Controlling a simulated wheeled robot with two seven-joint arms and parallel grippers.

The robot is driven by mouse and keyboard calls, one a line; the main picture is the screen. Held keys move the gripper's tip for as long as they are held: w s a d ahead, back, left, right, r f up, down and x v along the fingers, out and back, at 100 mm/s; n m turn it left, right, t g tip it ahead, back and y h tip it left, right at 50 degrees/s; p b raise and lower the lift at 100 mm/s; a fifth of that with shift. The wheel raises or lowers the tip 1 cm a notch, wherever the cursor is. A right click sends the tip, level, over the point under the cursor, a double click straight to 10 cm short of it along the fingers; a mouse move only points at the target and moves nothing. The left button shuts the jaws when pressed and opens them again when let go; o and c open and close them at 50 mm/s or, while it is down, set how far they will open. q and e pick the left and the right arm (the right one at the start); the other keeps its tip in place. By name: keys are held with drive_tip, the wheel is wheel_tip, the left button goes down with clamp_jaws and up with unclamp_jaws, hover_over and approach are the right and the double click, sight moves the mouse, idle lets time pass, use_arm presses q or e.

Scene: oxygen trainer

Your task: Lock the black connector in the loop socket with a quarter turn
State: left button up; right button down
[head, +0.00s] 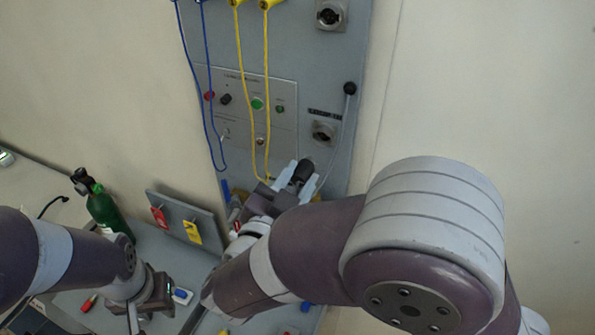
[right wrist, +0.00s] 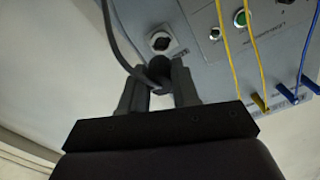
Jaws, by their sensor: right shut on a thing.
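The black connector (head: 304,171) is between the two light fingers of my right gripper (head: 296,174), which is shut on it. In the right wrist view the connector (right wrist: 159,70) stands between the fingertips (right wrist: 160,85), with its cable curving up to the left. A round socket (head: 323,132) in a square plate is on the panel just above the connector. In the right wrist view this socket's face (right wrist: 160,41) is visible beyond the connector, which appears apart from it. The small label by it is unreadable. My left gripper (head: 142,304) is low at the left; its finger opening cannot be made out.
The grey panel (head: 290,50) has a second socket (head: 330,14) higher up. Yellow cables (head: 267,90) and blue cables (head: 203,90) hang left of the right gripper. A green bottle (head: 106,212) and a board with red and yellow tags (head: 185,215) stand at the left.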

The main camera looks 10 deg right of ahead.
sight(309, 159)
drive_tip(key=shift+w+d+n, duration=0.3)
drive_tip(key=shift+w, duration=0.45)
drive_tip(key=shift+x, duration=1.65)
drive_tip(key=shift+w+d, duration=0.3)
drive_tip(key=shift+w, duration=0.05)
use_arm(q)
drive_tip(key=shift+s+a+r, duration=0.1)
drive_tip(key=shift+a+r, duration=0.1)
drive_tip(key=shift+r, duration=0.15)
use_arm(e)
drive_tip(key=shift+a, duration=0.1)
use_arm(q)
drive_tip(key=shift+s, duration=0.1)
use_arm(e)
drive_tip(key=shift+s+r, duration=0.1)
drive_tip(key=shift+s, duration=0.05)
use_arm(q)
drive_tip(key=shift+d, duration=0.1)
drive_tip(key=shift+r, duration=0.1)
use_arm(e)
drive_tip(key=shift+x, duration=1.15)
